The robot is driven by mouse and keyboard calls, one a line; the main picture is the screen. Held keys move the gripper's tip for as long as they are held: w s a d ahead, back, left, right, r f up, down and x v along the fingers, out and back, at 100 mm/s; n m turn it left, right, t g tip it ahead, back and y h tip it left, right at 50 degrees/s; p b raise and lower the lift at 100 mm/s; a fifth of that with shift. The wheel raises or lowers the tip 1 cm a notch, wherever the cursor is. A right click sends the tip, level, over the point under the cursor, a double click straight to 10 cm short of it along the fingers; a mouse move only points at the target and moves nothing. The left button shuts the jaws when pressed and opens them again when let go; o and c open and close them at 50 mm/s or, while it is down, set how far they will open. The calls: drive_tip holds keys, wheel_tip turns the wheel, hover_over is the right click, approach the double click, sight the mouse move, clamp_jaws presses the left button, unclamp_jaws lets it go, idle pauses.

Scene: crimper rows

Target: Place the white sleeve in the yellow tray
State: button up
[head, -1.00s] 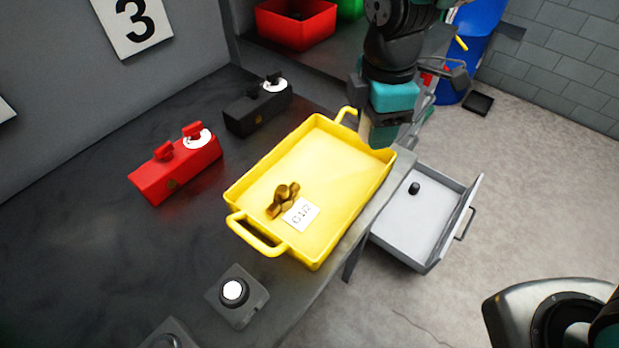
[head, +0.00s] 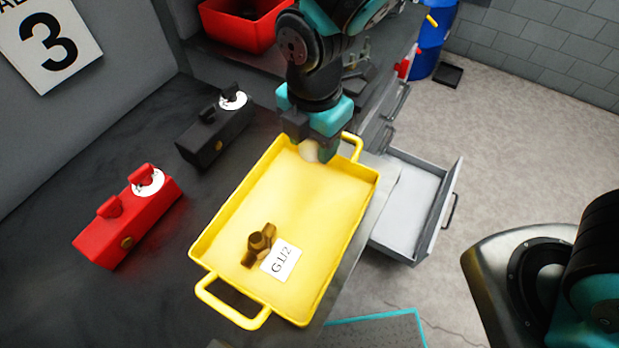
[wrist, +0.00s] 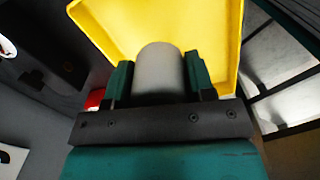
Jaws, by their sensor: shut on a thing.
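The yellow tray (head: 327,238) stands on the dark bench. A brass fitting (head: 258,245) and a white card marked G1/2 (head: 281,260) lie in its near part. My gripper (head: 312,152) is over the far end of the tray, pointing down. It is shut on the pale, rounded white sleeve (head: 309,151). In the wrist view the sleeve (wrist: 159,70) sits between the two green fingers, with the yellow tray (wrist: 215,25) behind it. The fingers hide part of the sleeve in the head view. I cannot tell how high it is above the tray floor.
A red block (head: 128,222) and a black block (head: 215,135), each with a white disc, stand left of the tray. An open grey drawer (head: 412,190) juts out at the right. A red bin (head: 245,28) is at the back.

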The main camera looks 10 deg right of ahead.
sight(312, 190)
wheel_tip(312, 190, down, 12)
drive_tip(key=shift+r+p, duration=0.15)
drive_tip(key=shift+p, duration=0.45)
drive_tip(key=shift+f, duration=0.2)
drive_tip(key=o, duration=0.9)
drive_tip(key=shift+r, duration=0.15)
